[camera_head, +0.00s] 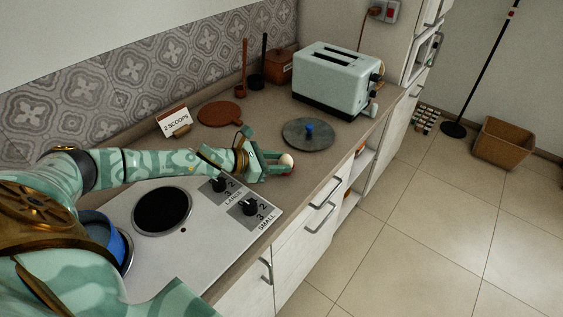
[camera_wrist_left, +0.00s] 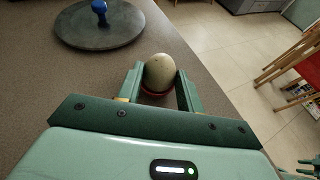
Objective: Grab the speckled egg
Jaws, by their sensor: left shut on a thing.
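A pale egg (camera_wrist_left: 159,72) sits upright in a small red holder (camera_wrist_left: 155,92) near the counter's front edge. Fine speckles are too small to make out clearly. In the head view the egg (camera_head: 286,159) is at the tips of my left gripper (camera_head: 278,163), which reaches in along the counter from the left. In the left wrist view my left gripper (camera_wrist_left: 156,88) has one finger on each side of the egg, closed on it low down near the red holder.
A grey round lid (camera_head: 308,136) with a blue knob lies just beyond the egg. A pale green toaster (camera_head: 338,78) stands behind it. A white stovetop (camera_head: 150,245) with knobs lies under my left arm. The counter drops off to the tiled floor (camera_head: 440,220) at right.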

